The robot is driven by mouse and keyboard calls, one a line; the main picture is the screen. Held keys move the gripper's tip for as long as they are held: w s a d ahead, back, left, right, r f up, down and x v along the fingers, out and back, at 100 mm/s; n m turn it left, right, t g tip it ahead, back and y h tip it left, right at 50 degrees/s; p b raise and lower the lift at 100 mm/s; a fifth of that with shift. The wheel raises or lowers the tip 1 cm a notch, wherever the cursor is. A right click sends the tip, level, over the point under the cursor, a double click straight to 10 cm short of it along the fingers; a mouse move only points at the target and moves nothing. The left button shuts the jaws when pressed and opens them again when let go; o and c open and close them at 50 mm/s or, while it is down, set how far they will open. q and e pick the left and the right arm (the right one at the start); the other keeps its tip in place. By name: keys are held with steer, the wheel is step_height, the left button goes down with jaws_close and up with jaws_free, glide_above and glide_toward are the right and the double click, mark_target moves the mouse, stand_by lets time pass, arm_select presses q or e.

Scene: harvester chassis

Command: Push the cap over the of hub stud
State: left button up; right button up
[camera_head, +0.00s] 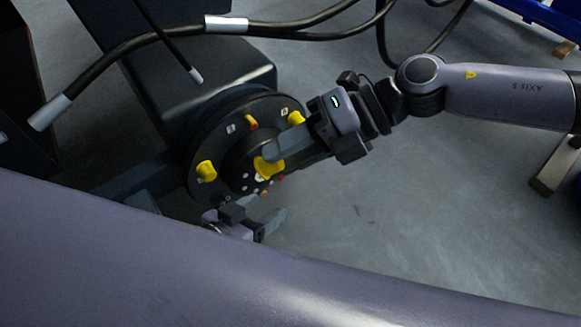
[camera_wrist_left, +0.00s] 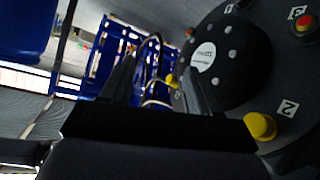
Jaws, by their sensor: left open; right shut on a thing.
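The hub (camera_head: 195,150) is a dark round disc with a raised centre and numbered studs around its rim. Yellow caps sit at its left (camera_head: 206,171) and upper right (camera_head: 296,118). An uncapped-looking orange-red stud (camera_head: 251,122) is at the top. My right gripper (camera_head: 274,158) is shut on a yellow cap (camera_head: 266,168) in front of the hub's right side; its exact contact with a stud is unclear. My left gripper (camera_head: 263,212) is open below the hub. In the left wrist view, a yellow cap (camera_wrist_left: 260,126) sits by label 2 and a red-tipped stud (camera_wrist_left: 303,25) by label 3.
Black hoses with silver ends (camera_head: 227,24) hang above the hub. A dark chassis beam (camera_head: 200,70) stands behind it. Blue frames (camera_wrist_left: 120,45) show in the left wrist view's background. Grey floor (camera_head: 400,190) is clear to the right. My own large arm link crosses the foreground.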

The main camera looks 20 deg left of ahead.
steer(key=a+f+m+t+y+b, duration=0.1)
steer(key=m+t+y+b, duration=0.1)
steer(key=m+t, duration=0.2)
arm_select(q)
steer(key=shift+w+d+f+h+b, duration=0.15)
steer(key=shift+d+f+h+b, duration=0.5)
steer(key=shift+b, duration=0.9)
steer(key=shift+w+d+f+h+b, duration=0.15)
steer(key=shift+d+f+h+b, duration=0.2)
steer(key=shift+d+f+b, duration=0.9)
arm_select(e)
steer(key=m+t+y, duration=0.1)
steer(key=m+t, duration=0.8)
steer(key=t, duration=0.3)
glide_toward(255, 126)
steer(key=shift+s+d+f, duration=0.2)
steer(key=shift+s+d, duration=0.35)
steer(key=shift+s, duration=0.05)
arm_select(q)
steer(key=shift+a+r, duration=0.4)
steer(key=shift+r, duration=0.1)
arm_select(e)
steer(key=shift+w, duration=0.1)
arm_select(q)
steer(key=shift+f, duration=0.1)
arm_select(e)
steer(key=shift+x, duration=2.95)
steer(key=shift+w+r, duration=0.1)
